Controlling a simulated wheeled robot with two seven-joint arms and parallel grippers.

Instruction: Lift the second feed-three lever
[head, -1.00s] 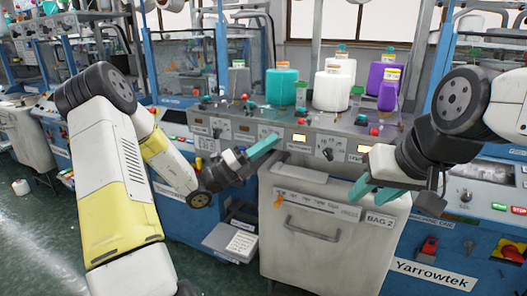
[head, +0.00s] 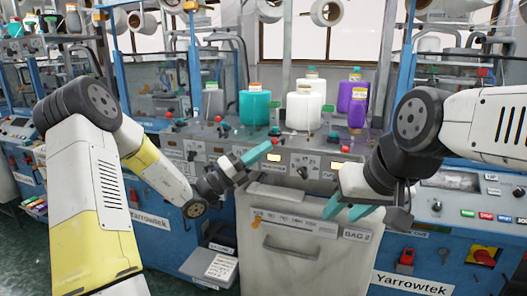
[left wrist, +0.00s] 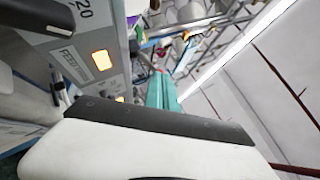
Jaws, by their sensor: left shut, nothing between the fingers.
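My left gripper (head: 257,153) has its teal fingers pressed together, with nothing between them, in front of the grey control panel (head: 310,158). Its tips show just left of a lit yellow window (head: 273,157). In the left wrist view the shut fingers (left wrist: 161,92) point along the panel, beside a "FEED" label (left wrist: 70,62) and a lit window (left wrist: 102,60). Small red-knobbed (head: 345,149) and green-knobbed (head: 333,135) controls line the panel's top. I cannot tell which is the second feed-three lever. My right gripper (head: 350,210) is open and empty before the bag front.
A blue cabinet with a red switch (head: 405,257) is at the right.

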